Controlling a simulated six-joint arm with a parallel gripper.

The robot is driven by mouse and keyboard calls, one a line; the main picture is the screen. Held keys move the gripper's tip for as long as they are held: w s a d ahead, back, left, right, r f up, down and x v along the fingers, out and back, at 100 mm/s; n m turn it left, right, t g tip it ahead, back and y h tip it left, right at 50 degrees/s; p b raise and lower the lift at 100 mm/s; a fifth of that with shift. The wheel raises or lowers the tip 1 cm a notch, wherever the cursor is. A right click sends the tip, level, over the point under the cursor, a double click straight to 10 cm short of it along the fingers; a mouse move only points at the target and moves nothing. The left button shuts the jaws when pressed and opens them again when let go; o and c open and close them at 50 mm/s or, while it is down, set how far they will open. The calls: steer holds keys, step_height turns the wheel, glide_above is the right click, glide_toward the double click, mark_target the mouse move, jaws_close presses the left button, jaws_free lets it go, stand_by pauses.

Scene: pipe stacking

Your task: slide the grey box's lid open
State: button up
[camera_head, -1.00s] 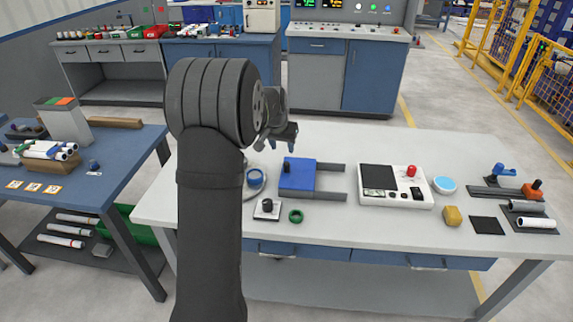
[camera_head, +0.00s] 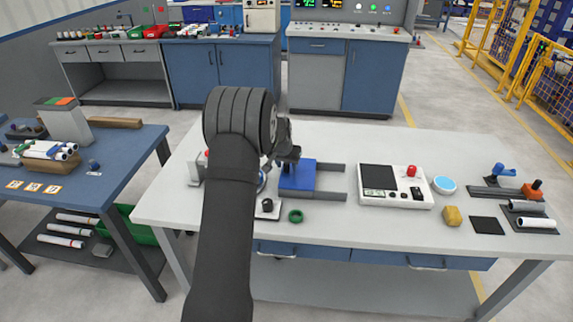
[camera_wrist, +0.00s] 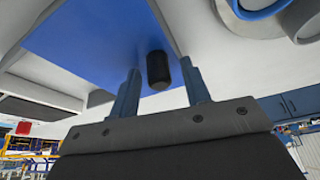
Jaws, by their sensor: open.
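The box's blue lid (camera_head: 300,182) lies on the white table, with two dark grey rails (camera_head: 331,196) running to its right. The blue lid fills the upper part of the wrist view (camera_wrist: 90,40). A black knob (camera_wrist: 158,72) stands on it. My gripper (camera_head: 289,165) is over the lid's left part in the head view. In the wrist view my gripper's two blue fingers (camera_wrist: 159,64) are open, one on each side of the knob, with gaps visible. The knob is hidden behind my gripper in the head view, and little of the grey box body shows.
A green ring (camera_head: 296,216) and a small block with a black knob (camera_head: 268,206) lie in front of the lid. A white panel with a red button (camera_head: 395,186) stands right of the rails. A blue-rimmed round part is beside the lid, partly behind my arm.

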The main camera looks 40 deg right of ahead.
steer(key=shift+c, duration=0.4)
jaws_close()
steer(key=s+d, duration=0.7)
steer(key=shift+s+d, duration=0.2)
steer(key=shift+d, duration=0.05)
steer(key=shift+o, duration=0.4)
jaws_free()
steer(key=v, duration=1.7)
steer(key=shift+r, duration=0.25)
steer(key=shift+f, duration=0.1)
